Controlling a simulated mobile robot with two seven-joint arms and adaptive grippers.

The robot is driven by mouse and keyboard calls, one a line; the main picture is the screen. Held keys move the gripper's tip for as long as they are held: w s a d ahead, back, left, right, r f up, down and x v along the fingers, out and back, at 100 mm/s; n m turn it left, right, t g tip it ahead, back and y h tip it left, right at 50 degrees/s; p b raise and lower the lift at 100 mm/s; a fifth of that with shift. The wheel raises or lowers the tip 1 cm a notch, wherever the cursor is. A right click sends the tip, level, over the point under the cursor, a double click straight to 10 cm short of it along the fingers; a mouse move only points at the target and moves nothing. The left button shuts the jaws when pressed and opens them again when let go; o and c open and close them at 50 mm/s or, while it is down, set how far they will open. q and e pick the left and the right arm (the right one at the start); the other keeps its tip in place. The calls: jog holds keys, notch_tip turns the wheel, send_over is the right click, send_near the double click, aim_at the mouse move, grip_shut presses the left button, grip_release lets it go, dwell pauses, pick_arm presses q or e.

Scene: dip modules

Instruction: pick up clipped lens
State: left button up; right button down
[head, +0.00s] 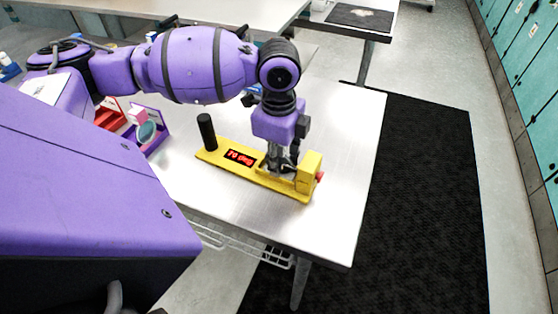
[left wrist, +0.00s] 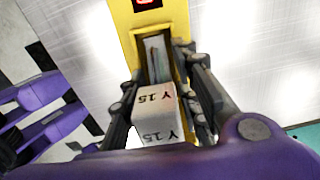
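A round, dark teal lens (head: 148,132) stands in a purple holder on the table, with a pink-white clip (head: 138,116) at its top left. My left gripper (head: 281,163) points down at the right end of a long yellow fixture (head: 211,156). In the left wrist view, a pale block marked "Y 15" (left wrist: 158,104) lies between the fingers of the left gripper (left wrist: 160,85), over the fixture's slot. Whether the fingers press on the block is not clear. What hangs below the block is mostly hidden. My right gripper is out of view.
The fixture has a red-lettered display (head: 240,157), a black post (head: 207,132) and a red knob (head: 320,176). A red holder (head: 109,114) stands beside the purple one. The metal table (head: 340,130) is clear to the right, up to its edge.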

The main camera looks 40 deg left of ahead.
pick_arm(q)
grip_shut()
dwell(0.3)
